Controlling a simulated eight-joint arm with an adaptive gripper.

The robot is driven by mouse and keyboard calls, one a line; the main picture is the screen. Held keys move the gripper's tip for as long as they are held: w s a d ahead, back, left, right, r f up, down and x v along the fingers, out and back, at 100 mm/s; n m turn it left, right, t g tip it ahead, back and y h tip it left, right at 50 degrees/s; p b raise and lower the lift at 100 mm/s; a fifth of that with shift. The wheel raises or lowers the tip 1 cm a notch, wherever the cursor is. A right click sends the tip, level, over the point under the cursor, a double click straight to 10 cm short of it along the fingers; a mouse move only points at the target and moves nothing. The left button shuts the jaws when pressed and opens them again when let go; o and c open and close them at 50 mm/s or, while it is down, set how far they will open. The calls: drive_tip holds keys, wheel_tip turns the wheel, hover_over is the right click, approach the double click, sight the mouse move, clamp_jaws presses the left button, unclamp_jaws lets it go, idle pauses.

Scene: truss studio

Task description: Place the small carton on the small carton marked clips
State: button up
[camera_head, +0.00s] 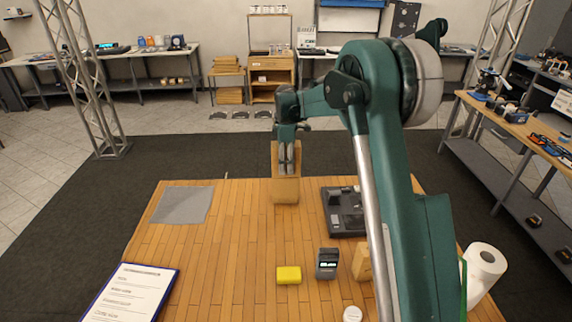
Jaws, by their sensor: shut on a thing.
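My gripper (289,170) points down over the far middle part of the wooden table and is shut on a tan carton (286,191). Tan cardboard shows below and behind the fingers; I cannot tell whether this is one carton or two, one behind or on the other. I cannot tell whether its bottom touches the table. Another tan carton (361,262) stands at the right front, partly hidden by my arm. No marking "clips" is readable on any carton here.
On the wooden table (230,245) are a grey mat (183,204), a clipboard (130,294), a yellow block (288,275), a dark handheld device (327,263), a black device (341,213), a white round item (352,314) and a paper roll (485,268). The left middle is clear.

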drive_tip(key=shift+f, duration=0.15)
drive_tip(key=o, duration=1.1)
drive_tip(key=shift+c, duration=0.2)
wheel_tip(320, 180, up, 12)
drive_tip(key=shift+r, duration=0.2)
idle(0.4)
